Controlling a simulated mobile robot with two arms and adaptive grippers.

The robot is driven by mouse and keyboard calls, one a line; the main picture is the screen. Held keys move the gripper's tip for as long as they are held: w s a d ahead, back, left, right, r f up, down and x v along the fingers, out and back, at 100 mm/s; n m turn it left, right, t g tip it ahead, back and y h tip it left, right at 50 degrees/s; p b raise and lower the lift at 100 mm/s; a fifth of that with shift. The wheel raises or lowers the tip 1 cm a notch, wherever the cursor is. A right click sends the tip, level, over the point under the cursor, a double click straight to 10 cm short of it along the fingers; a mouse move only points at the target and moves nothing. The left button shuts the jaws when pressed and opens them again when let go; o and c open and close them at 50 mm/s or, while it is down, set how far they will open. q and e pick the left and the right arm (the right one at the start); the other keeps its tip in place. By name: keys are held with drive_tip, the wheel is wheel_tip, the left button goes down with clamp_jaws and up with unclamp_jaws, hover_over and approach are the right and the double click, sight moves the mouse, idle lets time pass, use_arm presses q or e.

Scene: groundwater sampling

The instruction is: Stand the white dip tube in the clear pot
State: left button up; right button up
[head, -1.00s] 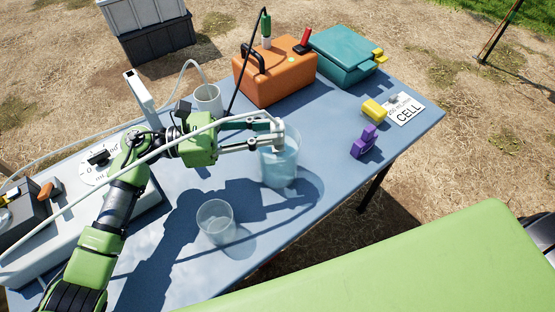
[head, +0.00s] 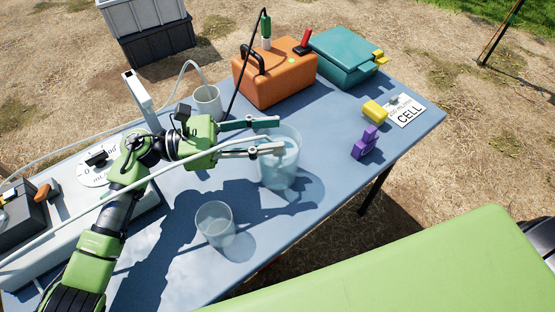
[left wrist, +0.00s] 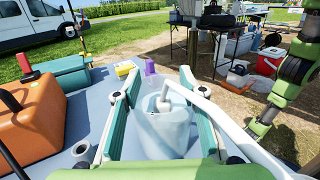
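The white dip tube (left wrist: 182,90) hooks over the rim of the larger clear pot (left wrist: 165,130), with its end inside, in the left wrist view. In the head view its hose (head: 120,198) runs from the lower left to the clear pot (head: 280,170), which holds pale bluish contents. My left gripper (head: 273,136) is open, its fingers spread on either side of the tube's top at the pot's rim. The fingers also show apart in the left wrist view (left wrist: 163,90). The tube's lower end is hard to see through the pot wall.
A smaller clear cup (head: 215,223) stands nearer on the blue table (head: 310,215). An orange case (head: 275,75), a teal case (head: 342,55) and a white cup (head: 207,100) stand behind. Yellow (head: 374,111) and purple (head: 364,144) pieces lie right. Free table lies right of the pot.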

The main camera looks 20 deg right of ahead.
use_arm(q)
drive_tip(key=w+a, duration=0.1)
drive_tip(key=a, duration=0.7)
drive_tip(key=shift+w, duration=0.2)
drive_tip(key=shift+d, duration=0.1)
drive_tip(key=d, duration=0.2)
drive_tip(key=s+d, duration=0.1)
drive_tip(key=d, duration=0.4)
drive_tip(key=shift+s+d+r+p, duration=0.2)
drive_tip(key=shift+d+r+p, duration=0.1)
drive_tip(key=shift+d, duration=0.1)
